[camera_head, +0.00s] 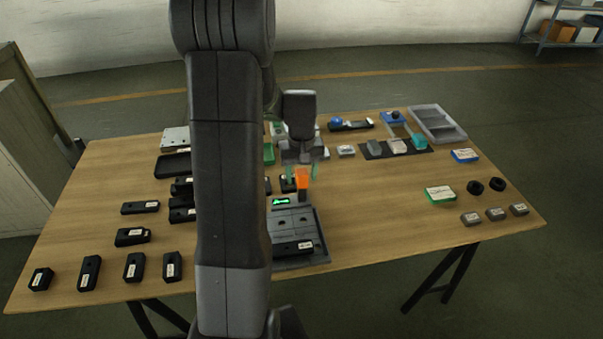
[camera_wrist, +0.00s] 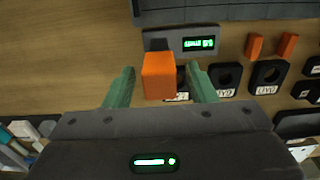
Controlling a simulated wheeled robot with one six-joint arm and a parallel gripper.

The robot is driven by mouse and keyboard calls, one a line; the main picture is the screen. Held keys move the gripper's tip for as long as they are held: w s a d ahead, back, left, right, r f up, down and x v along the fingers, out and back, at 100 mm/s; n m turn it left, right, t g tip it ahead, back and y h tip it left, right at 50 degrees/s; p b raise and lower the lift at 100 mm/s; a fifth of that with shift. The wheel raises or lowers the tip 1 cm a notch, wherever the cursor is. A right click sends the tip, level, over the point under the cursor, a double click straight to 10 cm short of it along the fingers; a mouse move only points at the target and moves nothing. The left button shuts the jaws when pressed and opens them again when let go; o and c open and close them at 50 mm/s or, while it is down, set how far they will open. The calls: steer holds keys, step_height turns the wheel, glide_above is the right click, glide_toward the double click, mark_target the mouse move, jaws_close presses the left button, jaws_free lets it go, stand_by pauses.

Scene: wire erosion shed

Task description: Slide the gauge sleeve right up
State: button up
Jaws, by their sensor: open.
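The orange gauge sleeve (camera_head: 303,180) stands upright beside the gauge's small green display (camera_head: 281,201), at the back of a dark grey fixture (camera_head: 316,250). A grey part shows just below the sleeve. My gripper (camera_head: 303,171) is over it, pointing down, with its green fingers open. In the wrist view the orange sleeve (camera_wrist: 159,76) lies between the two green fingers (camera_wrist: 161,84), with a gap on each side. The lit display (camera_wrist: 198,43) is just beyond it. The sleeve's lower end is hidden in the wrist view.
Black labelled blocks (camera_head: 140,207) lie on the table's left side. A green-edged box (camera_head: 439,194), black rings (camera_head: 475,187) and grey blocks (camera_head: 496,214) lie at the right. A grey tray (camera_head: 437,122) stands at the back right. Bare tabletop lies right of the fixture.

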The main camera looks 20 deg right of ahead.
mark_target(302, 172)
jaws_close()
steer(key=shift+r+p, duration=0.7)
steer(key=shift+r, duration=0.6)
steer(key=shift+w, duration=0.1)
jaws_free()
step_height(302, 172, up, 14)
steer(key=shift+f, duration=0.15)
